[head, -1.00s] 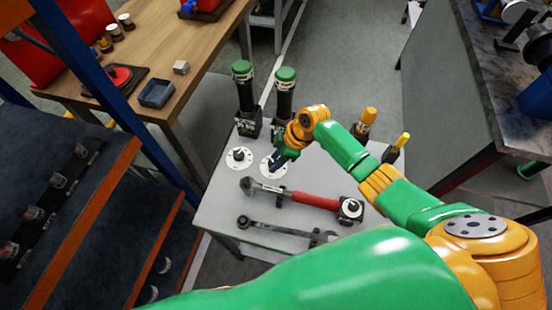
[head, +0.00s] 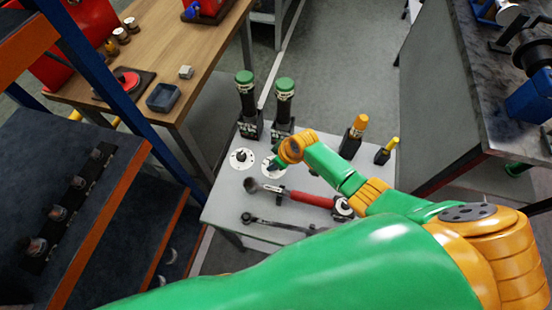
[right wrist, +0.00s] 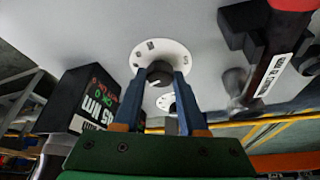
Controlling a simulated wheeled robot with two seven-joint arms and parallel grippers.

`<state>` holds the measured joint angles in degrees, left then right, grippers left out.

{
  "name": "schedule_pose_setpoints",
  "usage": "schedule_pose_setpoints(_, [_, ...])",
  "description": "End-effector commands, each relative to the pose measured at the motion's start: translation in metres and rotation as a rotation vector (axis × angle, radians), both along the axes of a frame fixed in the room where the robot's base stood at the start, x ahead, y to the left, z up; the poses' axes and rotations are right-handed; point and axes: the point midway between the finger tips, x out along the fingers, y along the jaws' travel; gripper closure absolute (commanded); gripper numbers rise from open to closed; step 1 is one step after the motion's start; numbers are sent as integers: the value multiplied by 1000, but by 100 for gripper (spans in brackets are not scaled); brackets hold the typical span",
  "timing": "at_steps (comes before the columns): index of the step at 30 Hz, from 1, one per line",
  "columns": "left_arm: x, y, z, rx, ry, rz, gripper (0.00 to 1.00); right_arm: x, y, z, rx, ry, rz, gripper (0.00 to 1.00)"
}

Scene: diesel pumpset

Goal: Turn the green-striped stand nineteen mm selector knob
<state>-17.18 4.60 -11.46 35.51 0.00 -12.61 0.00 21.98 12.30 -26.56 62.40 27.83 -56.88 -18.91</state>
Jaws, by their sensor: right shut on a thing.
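Two black upright stands with green banded tops, a left one (head: 246,92) and a right one (head: 284,100), stand at the back of the grey table in the head view. In front of each is a white dial; the left dial (head: 241,158) is in clear view with its dark knob. My right gripper (head: 272,163) is over the right dial (head: 266,170) and partly hides it. In the right wrist view its blue-grey fingers (right wrist: 159,78) are shut on the dark selector knob (right wrist: 158,68) of a white dial (right wrist: 163,49). My left gripper is out of view.
A red-handled wrench (head: 308,198) and a dark spanner (head: 280,224) lie in front of the dials. An orange-topped holder (head: 353,138) and a yellow-handled one (head: 387,152) stand at the right. A black lettered block (right wrist: 88,108) is close left of my fingers.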

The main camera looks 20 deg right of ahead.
Motion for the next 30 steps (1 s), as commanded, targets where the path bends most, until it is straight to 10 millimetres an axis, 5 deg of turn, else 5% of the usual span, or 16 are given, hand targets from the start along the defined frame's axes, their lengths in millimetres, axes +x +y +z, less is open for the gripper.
schedule_pose_setpoints(17, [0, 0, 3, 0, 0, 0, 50, -1, 1, -1, 1, 2, -40, 100])
schedule_pose_setpoints(18, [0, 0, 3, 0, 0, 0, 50, -1, 1, -1, 1, 2, -40, 56])
schedule_pose_setpoints(21, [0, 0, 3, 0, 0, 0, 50, -1, 1, -1, 1, 2, -40, 29])
schedule_pose_setpoints(30, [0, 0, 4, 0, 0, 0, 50, 0, 0, 1, 0, 0, -39, 29])
